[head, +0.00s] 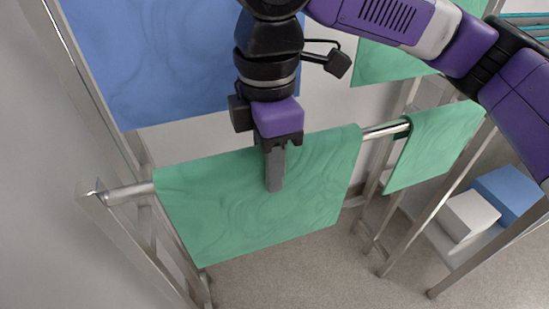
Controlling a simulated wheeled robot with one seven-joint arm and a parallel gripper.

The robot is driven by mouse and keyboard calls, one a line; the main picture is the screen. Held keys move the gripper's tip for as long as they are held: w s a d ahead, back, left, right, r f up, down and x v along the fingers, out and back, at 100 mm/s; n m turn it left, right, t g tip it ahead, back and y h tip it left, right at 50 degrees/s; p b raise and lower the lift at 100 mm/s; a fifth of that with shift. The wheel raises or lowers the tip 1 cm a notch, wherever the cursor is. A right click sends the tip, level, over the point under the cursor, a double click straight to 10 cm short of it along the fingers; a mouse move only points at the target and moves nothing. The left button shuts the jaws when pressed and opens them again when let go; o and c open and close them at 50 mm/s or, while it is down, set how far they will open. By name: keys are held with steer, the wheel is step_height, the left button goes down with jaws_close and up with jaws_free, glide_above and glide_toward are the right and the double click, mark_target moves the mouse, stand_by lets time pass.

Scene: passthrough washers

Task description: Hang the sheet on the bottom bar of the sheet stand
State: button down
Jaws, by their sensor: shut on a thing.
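A green sheet (212,215) lies across a metal bar (130,192) of the stand, with its front part hanging down. The bar shows bare to the left of the sheet and again just to its right. My gripper (275,188) points down in front of the middle of this sheet, its fingers together and shut on the sheet. The exact pinch and the sheet's back side are hidden. A smaller green sheet (435,150) hangs further right. A blue sheet (175,60) hangs higher up behind.
Metal posts of the stand (125,235) rise at the left. At right, a shelf holds a white box (468,215) and a blue box (508,192). Another green sheet (375,62) hangs at upper right. The grey floor (310,270) below is clear.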

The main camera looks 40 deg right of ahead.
steer(key=shift+f, duration=0.1)
steer(key=c, duration=0.9)
jaws_free()
step_height(320, 180, up, 8)
steer(key=shift+f+p, duration=0.1)
steer(key=shift+p, duration=0.85)
